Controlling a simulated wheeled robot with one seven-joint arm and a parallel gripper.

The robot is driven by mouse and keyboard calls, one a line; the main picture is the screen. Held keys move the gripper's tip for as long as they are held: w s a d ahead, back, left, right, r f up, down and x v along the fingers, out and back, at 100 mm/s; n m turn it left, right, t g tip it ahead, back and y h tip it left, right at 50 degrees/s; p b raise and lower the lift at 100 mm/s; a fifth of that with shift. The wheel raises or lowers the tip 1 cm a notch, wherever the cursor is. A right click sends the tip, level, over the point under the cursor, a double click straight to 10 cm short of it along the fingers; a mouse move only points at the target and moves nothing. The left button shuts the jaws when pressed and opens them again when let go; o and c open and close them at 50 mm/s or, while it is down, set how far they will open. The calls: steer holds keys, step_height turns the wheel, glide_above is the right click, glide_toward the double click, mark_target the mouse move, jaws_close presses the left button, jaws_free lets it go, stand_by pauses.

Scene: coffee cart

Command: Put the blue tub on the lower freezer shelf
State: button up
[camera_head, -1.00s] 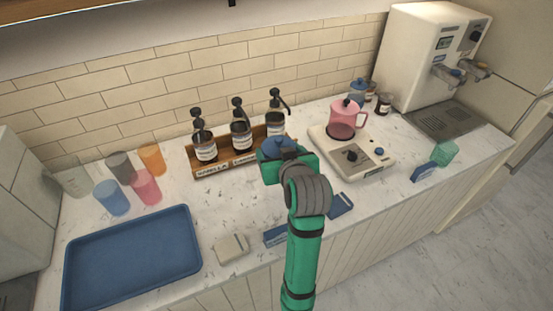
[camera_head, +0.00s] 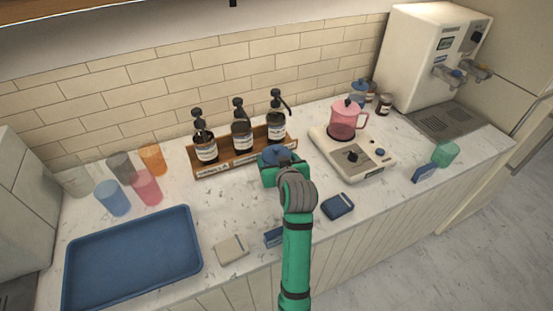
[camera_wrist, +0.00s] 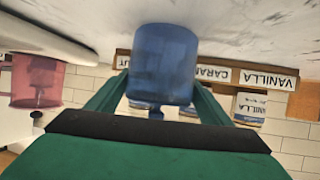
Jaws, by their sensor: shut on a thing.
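The blue tub (camera_head: 275,154) is at my gripper (camera_head: 283,171), just in front of the wooden syrup rack. In the wrist view the tub (camera_wrist: 165,62) sits between my two green fingers, and my gripper is shut on it. That view is upside down, with the counter at the top. I cannot tell whether the tub touches the counter. My gripper partly hides the tub in the head view. No freezer shelf can be made out in either view.
The syrup rack (camera_head: 213,168) with three pump bottles stands behind the tub. A burner with a pink pot (camera_head: 345,120) is to the right. A dark blue box (camera_head: 337,206) lies near the front edge. A blue tray (camera_head: 130,262) and several cups are at left.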

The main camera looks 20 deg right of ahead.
steer(key=shift+f, duration=0.15)
steer(key=o, duration=1.4)
